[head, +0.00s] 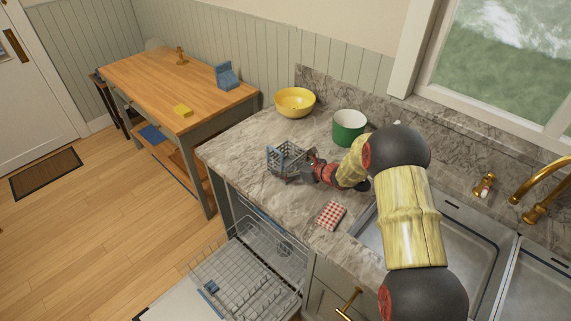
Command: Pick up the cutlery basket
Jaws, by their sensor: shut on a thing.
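The cutlery basket (287,153) is a small grey lattice basket at the left part of the marble counter. My gripper (304,169) reaches it from the right and is shut on its right side. The basket looks upright and at or just above the counter surface; I cannot tell whether it touches it. The gripper's fingertips are partly hidden against the basket, and its inside is too small to make out.
On the counter (245,140) stand a yellow bowl (295,106) and a green pot (348,132) behind the basket, and a red checked cloth (331,215) in front. An open dishwasher rack (250,265) lies below. A sink (470,225) is at right, a wooden table (150,80) at left.

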